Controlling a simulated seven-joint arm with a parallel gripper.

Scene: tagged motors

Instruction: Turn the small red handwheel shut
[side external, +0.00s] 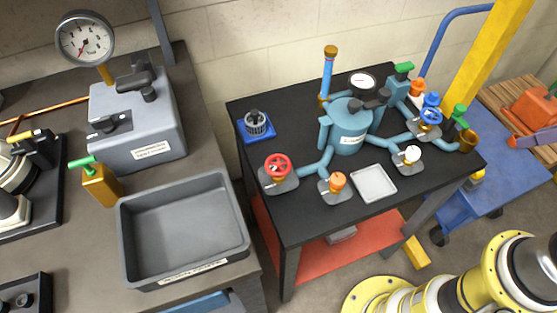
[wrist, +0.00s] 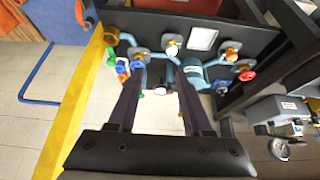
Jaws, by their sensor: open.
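The red handwheel (side external: 278,165) sits on a grey base plate at the front left corner of the black bench, beside the end of a light-blue pipe. In the wrist view the red handwheel (wrist: 247,76) is right of my gripper (wrist: 160,76) and well apart from it. My gripper is open, with its two dark fingers spread and nothing held between them. The side view does not show my gripper. I cannot tell from the wheel how far it is turned.
A light-blue vessel (side external: 349,128) with pipes stands mid-bench. An orange knob (side external: 338,181), white knob (side external: 413,153) and blue handwheel (side external: 430,117) are nearby. A white tray (side external: 374,184) lies at the front. A grey bin (side external: 185,230) sits on the left table. A yellow post (side external: 487,55) rises behind right.

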